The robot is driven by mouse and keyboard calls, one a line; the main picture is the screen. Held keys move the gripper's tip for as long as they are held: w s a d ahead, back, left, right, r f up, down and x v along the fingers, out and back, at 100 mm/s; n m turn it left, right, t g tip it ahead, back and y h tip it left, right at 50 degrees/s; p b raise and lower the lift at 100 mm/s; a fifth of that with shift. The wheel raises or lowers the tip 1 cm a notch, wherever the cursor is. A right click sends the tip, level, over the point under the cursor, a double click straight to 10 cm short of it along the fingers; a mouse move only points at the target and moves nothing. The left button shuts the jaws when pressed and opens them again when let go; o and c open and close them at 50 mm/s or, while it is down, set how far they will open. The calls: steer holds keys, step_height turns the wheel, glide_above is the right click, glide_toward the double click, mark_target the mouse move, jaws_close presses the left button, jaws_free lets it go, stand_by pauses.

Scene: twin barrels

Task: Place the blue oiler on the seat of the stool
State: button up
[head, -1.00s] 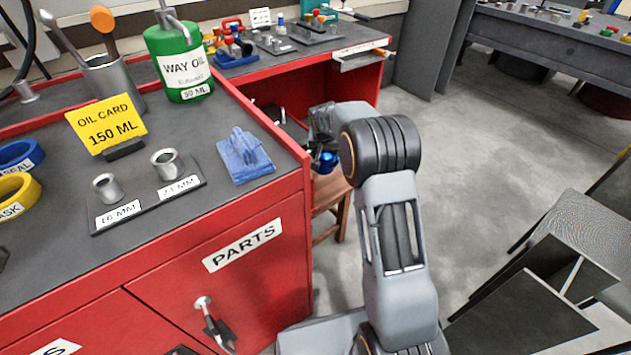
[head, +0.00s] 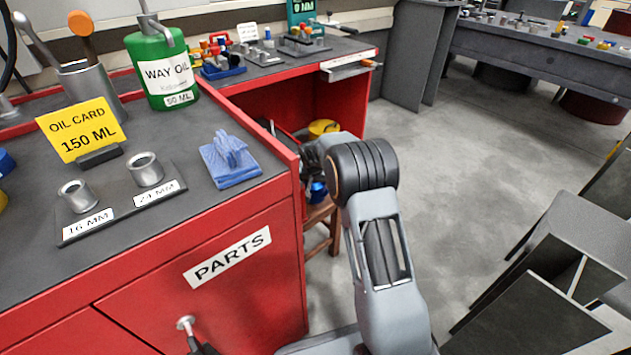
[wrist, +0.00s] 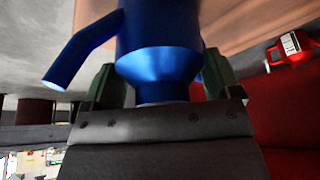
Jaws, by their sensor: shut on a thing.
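The blue oiler (wrist: 160,35) is between the two dark fingers of my gripper (wrist: 160,88) in the wrist view, and the gripper is shut on it. Its spout points out to the left there. In the head view a small part of the oiler (head: 318,191) shows below my gripper (head: 313,165), which is mostly hidden behind my arm. The wooden stool (head: 322,214) stands beside the red cabinet, just under the oiler. Its brown seat (wrist: 240,22) fills the top of the wrist view behind the oiler. I cannot tell whether the oiler touches the seat.
The red cabinet (head: 225,265) stands close to the left of my arm. A yellow object (head: 323,127) lies beyond my arm.

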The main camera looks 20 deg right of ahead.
steer(key=shift+f, duration=0.1)
steer(key=o, duration=1)
steer(key=shift+r, duration=0.4)
steer(key=p+v, duration=0.4)
steer(key=v, duration=0.7)
steer(key=shift+s+r, duration=0.1)
steer(key=shift+r, duration=0.1)
steer(key=shift+r, duration=0.1)
